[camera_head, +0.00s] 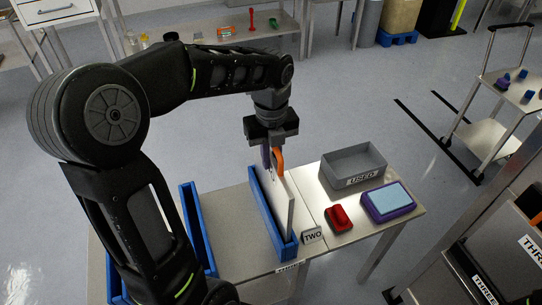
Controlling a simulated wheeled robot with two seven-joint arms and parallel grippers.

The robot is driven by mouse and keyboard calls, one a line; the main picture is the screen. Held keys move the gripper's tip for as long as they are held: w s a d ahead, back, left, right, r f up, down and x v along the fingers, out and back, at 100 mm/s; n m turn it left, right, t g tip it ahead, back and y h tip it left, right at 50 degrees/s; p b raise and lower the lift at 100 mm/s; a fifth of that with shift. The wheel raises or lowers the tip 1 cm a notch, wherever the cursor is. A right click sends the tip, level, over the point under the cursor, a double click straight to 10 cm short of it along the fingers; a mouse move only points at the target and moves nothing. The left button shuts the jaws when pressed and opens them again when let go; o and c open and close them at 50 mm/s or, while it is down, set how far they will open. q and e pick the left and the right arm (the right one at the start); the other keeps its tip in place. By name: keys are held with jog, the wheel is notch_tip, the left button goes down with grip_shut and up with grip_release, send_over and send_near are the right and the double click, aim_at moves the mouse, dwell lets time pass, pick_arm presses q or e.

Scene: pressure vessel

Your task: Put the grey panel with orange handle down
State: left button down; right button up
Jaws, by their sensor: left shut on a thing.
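The grey panel (279,203) stands upright on its edge in a blue holder (288,248) on the metal table. Its orange handle (278,160) is at the top. My left gripper (272,147) is above the panel, pointing down, shut on the orange handle. The fingertips are partly hidden by the handle and panel. The panel's lower edge is hidden behind the holder's walls, so I cannot tell whether it rests on the bottom. My right gripper is not in view.
Another blue holder (200,228) stands to the left. Right of the panel are a "TWO" sign (312,236), a red object (338,218), a purple box with a light blue top (390,200) and a grey "USED" bin (353,165). A cart (490,135) stands at far right.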

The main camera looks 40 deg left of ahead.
pick_arm(q)
jog(key=c, duration=1.9)
grip_release()
jog(key=shift+f, duration=0.15)
jog(key=o, duration=0.4)
jog(key=shift+o, duration=0.2)
jog(key=shift+r, duration=0.2)
notch_tip(320, 180, up, 8)
jog(key=shift+r, duration=0.1)
notch_tip(320, 180, up, 4)
jog(key=shift+f+p, duration=0.1)
jog(key=shift+p, duration=1.05)
